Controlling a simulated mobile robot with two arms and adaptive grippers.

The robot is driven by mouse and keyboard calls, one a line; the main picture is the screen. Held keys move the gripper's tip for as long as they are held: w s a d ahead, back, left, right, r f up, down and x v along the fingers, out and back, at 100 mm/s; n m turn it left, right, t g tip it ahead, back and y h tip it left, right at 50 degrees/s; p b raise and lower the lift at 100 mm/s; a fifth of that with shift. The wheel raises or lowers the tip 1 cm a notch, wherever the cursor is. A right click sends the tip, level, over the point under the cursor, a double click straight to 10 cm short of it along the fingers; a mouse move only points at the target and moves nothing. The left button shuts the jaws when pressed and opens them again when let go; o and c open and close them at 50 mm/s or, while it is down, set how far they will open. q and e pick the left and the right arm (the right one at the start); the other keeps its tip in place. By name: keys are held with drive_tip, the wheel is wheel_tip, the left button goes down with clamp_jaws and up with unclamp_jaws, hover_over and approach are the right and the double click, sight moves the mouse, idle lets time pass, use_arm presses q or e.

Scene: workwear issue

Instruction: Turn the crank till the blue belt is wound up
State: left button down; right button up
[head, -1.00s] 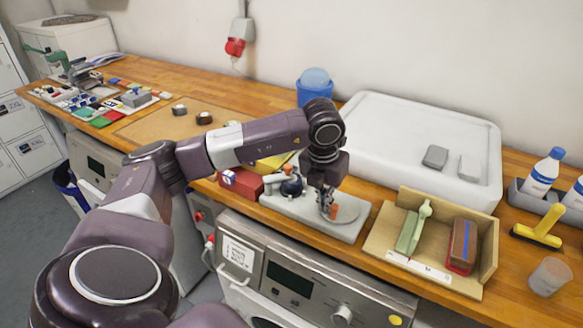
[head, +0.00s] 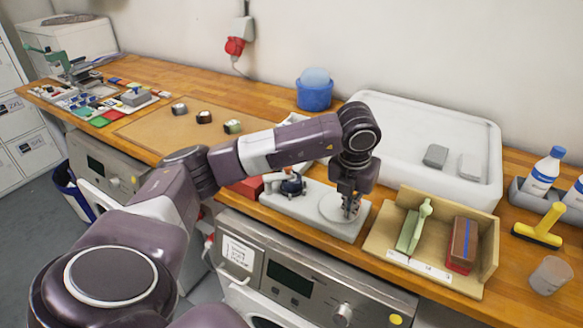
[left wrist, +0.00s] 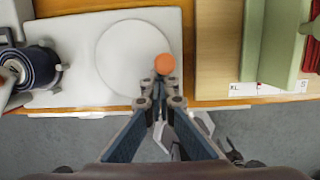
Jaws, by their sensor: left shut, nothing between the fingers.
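The winder is a light grey base (head: 318,226) on the bench, with a dark blue belt roll (head: 292,187) at its left end and a pale round crank disc (head: 330,207) at its right end. In the left wrist view the belt roll (left wrist: 38,68) is at the left and the disc (left wrist: 130,56) in the middle. The orange crank knob (left wrist: 164,64) stands at the disc's right edge. My left gripper (head: 350,212) is over the disc's right side, shut and empty. Its fingertips (left wrist: 160,98) are just below the knob in the wrist view; contact is unclear. My right gripper is not visible.
A cardboard tray (head: 381,243) with green and brown-red items stands close right of the winder. A large white tub (head: 400,125) is behind. A red box (head: 246,188) is at the left, partly behind my arm. A yellow brush (head: 540,228) lies farther right.

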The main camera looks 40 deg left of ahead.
use_arm(q)
drive_tip(key=shift+w+d, duration=0.2)
drive_tip(key=shift+w, duration=0.75)
drive_tip(key=shift+w+a+b, duration=0.1)
drive_tip(key=shift+w+b, duration=0.25)
drive_tip(key=shift+w, duration=0.25)
drive_tip(key=shift+w+a, duration=0.4)
drive_tip(key=shift+w, duration=0.45)
drive_tip(key=shift+w+a+b, duration=0.35)
drive_tip(key=shift+w+a, duration=0.3)
drive_tip(key=shift+a, duration=0.3)
drive_tip(key=shift+w+a, duration=0.15)
drive_tip(key=shift+a, duration=1.4)
drive_tip(key=c, duration=1.9)
unclamp_jaws()
